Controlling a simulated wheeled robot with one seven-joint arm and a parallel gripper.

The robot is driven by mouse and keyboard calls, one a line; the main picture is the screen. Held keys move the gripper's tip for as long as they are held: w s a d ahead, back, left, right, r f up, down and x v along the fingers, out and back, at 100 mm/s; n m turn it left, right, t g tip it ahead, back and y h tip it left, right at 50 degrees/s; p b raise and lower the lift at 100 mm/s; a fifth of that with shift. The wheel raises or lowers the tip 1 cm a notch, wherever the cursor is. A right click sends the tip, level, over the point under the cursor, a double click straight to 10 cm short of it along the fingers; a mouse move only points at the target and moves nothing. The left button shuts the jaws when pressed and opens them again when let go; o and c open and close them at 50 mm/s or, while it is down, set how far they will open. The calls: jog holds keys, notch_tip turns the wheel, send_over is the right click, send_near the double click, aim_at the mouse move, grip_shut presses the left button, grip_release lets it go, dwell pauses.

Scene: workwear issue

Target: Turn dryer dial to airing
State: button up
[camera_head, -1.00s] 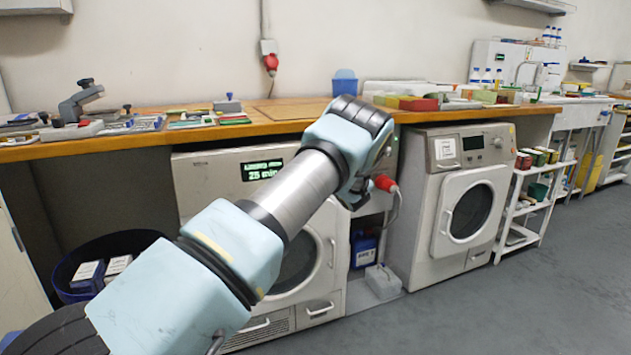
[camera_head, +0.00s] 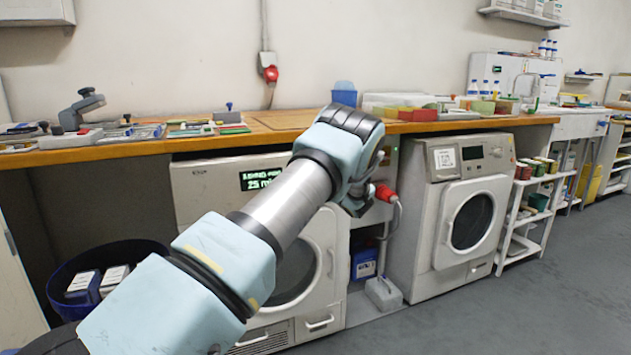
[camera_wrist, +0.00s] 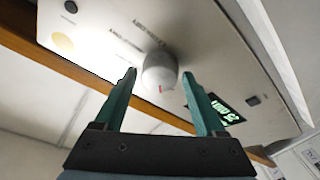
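The dryer (camera_head: 205,185) is the white front-loading machine on the left, under the wooden counter. Its green display (camera_head: 257,180) reads about 25 min and also shows in the wrist view (camera_wrist: 226,110). The round pale grey dial (camera_wrist: 160,72) has a red mark and printed labels around it on the panel; those labels are too blurred to read. My gripper (camera_wrist: 158,77) is open, with one green finger on each side of the dial and visible gaps between.
A second white machine (camera_head: 424,215) stands to the right. The wooden counter (camera_head: 290,119) overhangs the dryer. The grey floor at right is clear.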

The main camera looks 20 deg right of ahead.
jog(key=shift+o, duration=0.9)
jog(key=v, duration=1)
jog(key=shift+s, duration=0.35)
jog(key=shift+d, duration=0.1)
